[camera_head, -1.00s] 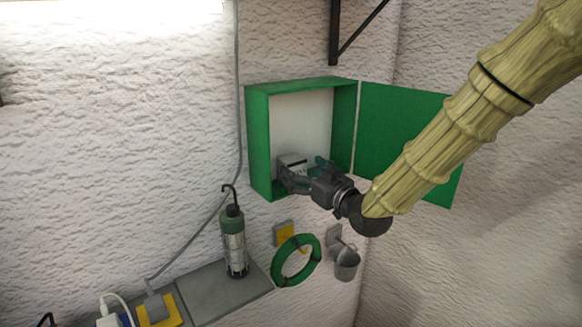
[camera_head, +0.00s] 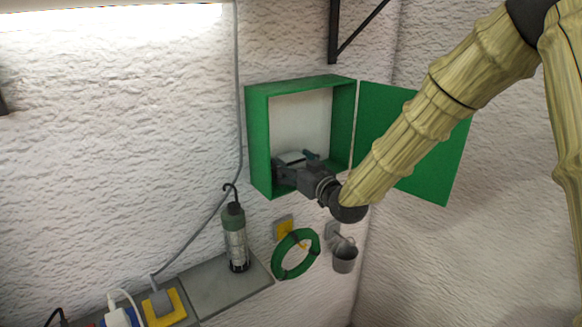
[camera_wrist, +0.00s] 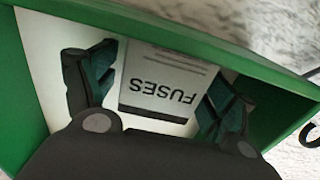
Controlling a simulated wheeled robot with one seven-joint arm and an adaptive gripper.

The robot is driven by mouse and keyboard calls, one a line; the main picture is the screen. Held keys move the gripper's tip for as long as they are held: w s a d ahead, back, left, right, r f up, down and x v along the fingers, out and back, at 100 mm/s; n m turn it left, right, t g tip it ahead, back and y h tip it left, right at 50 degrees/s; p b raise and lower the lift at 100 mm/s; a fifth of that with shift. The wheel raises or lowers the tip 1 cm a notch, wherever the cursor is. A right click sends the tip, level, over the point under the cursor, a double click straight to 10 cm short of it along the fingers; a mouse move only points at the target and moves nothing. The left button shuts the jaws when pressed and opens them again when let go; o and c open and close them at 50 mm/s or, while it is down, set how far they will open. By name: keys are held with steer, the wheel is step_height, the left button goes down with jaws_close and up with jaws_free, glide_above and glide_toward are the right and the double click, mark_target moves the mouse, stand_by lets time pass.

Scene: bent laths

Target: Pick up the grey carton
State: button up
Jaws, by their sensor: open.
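The grey carton (camera_wrist: 160,85), printed "FUSES", stands inside the open green wall cabinet (camera_head: 258,140). In the wrist view it shows between my two open fingers, with its lettering upside down. In the head view only its pale top (camera_head: 292,157) shows behind my gripper. My gripper (camera_head: 294,166) reaches into the cabinet from the front right, and in the wrist view its fingers (camera_wrist: 155,88) lie one on each side of the carton. The carton's lower part is hidden by my gripper.
The green cabinet door (camera_head: 430,150) hangs open to the right, behind my arm.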

steer(key=c, duration=1.1)
